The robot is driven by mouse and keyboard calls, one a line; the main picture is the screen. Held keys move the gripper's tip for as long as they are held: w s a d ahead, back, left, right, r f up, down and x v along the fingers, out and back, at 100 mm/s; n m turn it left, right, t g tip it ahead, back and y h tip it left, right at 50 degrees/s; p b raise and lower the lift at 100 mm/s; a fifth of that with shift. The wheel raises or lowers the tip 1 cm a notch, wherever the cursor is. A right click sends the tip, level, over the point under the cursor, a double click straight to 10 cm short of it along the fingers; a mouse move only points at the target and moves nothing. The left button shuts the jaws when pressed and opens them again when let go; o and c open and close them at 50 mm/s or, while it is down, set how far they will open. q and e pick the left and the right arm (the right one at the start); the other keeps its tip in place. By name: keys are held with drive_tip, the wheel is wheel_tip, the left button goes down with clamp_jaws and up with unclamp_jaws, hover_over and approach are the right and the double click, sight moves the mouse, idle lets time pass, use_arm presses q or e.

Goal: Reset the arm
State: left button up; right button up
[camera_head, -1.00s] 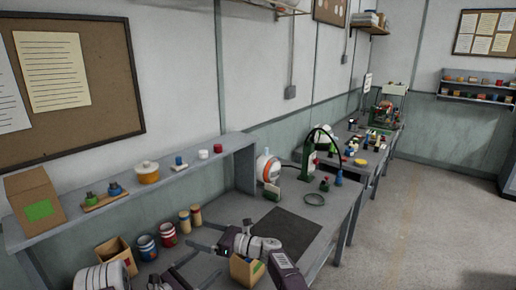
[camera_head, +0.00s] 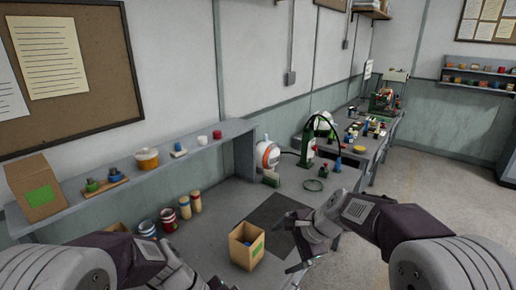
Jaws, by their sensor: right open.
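My left arm comes in at the bottom left. Its wrist shows near the bottom edge, left of the box, and its fingers are mostly cut off, so I cannot tell their state.
A shelf with small items runs along the wall. Open floor lies at right.

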use_arm(q)
drive_tip(key=a+f+m+t+y, duration=0.1)
drive_tip(key=a+f+m+y, duration=0.1)
drive_tip(key=a, duration=0.4)
drive_tip(key=a+f+m+t+y, duration=0.1)
drive_tip(key=a+f+m+y, duration=0.1)
drive_tip(key=a+m+y, duration=0.2)
drive_tip(key=shift+w+a+f+m+t, duration=0.3)
drive_tip(key=shift+w+a+f+t, duration=0.1)
drive_tip(key=shift+a, duration=0.7)
use_arm(e)
drive_tip(key=s+d+f+n+g+h, duration=0.1)
drive_tip(key=s+d+f+n+h, duration=0.1)
drive_tip(key=s+d+f+n, duration=0.3)
drive_tip(key=s+d+f+n+g+h, duration=0.2)
drive_tip(key=s+d+f+n, duration=0.3)
drive_tip(key=s+n, duration=0.3)
drive_tip(key=shift+s+d+f+h, duration=0.3)
drive_tip(key=shift+s+f, duration=0.55)
drive_tip(key=shift+s, duration=1.3)
